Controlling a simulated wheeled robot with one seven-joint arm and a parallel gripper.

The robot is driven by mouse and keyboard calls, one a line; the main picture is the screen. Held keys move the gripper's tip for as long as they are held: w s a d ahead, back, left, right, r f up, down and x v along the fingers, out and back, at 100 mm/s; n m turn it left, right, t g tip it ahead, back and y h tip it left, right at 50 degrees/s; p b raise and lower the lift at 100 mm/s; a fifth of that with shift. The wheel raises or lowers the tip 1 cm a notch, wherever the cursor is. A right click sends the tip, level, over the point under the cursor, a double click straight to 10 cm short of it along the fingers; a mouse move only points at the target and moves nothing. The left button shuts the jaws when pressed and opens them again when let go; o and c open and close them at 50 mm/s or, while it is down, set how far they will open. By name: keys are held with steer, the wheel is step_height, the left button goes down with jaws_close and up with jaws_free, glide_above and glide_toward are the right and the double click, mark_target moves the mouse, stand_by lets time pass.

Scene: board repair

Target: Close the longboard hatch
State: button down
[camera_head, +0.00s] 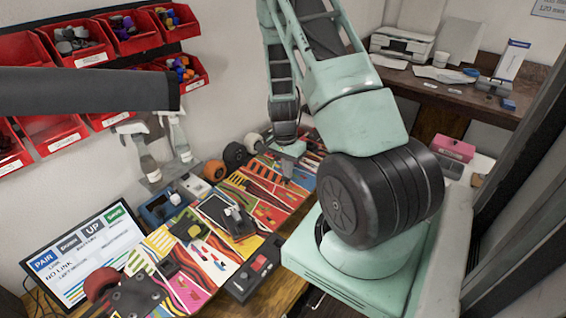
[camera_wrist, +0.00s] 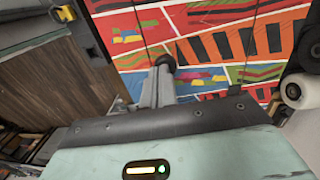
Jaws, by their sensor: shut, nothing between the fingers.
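My gripper (camera_head: 287,178) points down over the far part of the board. In the wrist view its fingers (camera_wrist: 165,68) are together and empty. Contact with the board cannot be judged.
A black box with a red button (camera_head: 253,268) lies at the board's right side. Wheels (camera_head: 235,155), a blue tray (camera_head: 158,210) and a screen (camera_head: 85,255) line its left. Spray bottles (camera_head: 146,155) stand by the wall under red bins (camera_head: 78,45).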

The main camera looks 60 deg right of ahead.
steer(key=shift+s+f, duration=0.1)
steer(key=shift+s, duration=0.1)
step_height(320, 180, up, 5)
steer(key=p, duration=0.4)
steer(key=shift+r+b, duration=0.4)
steer(key=shift+b, duration=0.35)
step_height(320, 180, up, 8)
steer(key=b, duration=0.1)
steer(key=shift+s+r, duration=0.2)
steer(key=shift+s, duration=0.05)
